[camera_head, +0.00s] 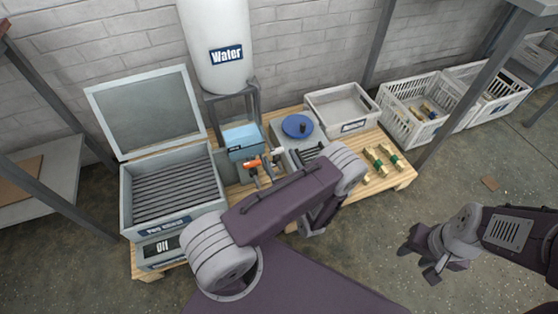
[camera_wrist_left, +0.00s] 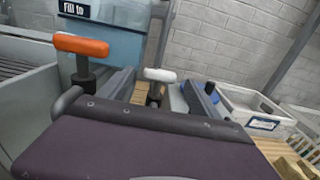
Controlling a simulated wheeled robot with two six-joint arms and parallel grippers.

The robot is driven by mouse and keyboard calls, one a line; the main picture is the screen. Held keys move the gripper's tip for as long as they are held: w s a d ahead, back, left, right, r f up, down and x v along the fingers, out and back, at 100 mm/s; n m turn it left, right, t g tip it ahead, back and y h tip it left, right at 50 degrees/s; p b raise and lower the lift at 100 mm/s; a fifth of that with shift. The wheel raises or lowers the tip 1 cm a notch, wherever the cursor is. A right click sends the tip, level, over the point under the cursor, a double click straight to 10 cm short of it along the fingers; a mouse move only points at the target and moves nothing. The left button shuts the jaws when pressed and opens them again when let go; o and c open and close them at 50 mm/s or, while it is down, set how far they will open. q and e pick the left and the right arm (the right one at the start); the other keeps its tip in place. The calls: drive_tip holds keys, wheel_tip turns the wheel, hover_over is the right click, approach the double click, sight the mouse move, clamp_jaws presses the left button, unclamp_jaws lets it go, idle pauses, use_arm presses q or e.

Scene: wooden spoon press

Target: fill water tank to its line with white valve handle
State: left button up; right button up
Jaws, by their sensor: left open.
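The white valve handle (camera_head: 278,153) stands right of the orange valve handle (camera_head: 252,164), in front of a light-blue tank (camera_head: 243,136). In the left wrist view, the white handle (camera_wrist_left: 160,75) appears between the fingers of my open left gripper (camera_wrist_left: 160,92), with no clear contact. The orange handle (camera_wrist_left: 81,45) is left of them, and the blue tank (camera_wrist_left: 115,35) bears a "Fill to" label, partly cut off. The water level cannot be made out. My right gripper (camera_head: 420,265) looks open and empty over the floor.
A white cylinder labelled "Water" (camera_head: 215,45) stands above the blue tank. An open-lidded grey box (camera_head: 170,205) is at left, and a blue disc (camera_head: 297,126) and a grey tray (camera_head: 340,108) at right. White crates (camera_head: 408,122) stand beyond the wooden pallet (camera_head: 402,177).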

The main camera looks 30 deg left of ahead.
use_arm(q)
drive_tip(key=shift+x, duration=0.95)
use_arm(e)
drive_tip(key=shift+f, duration=0.55)
use_arm(q)
drive_tip(key=shift+d, duration=0.1)
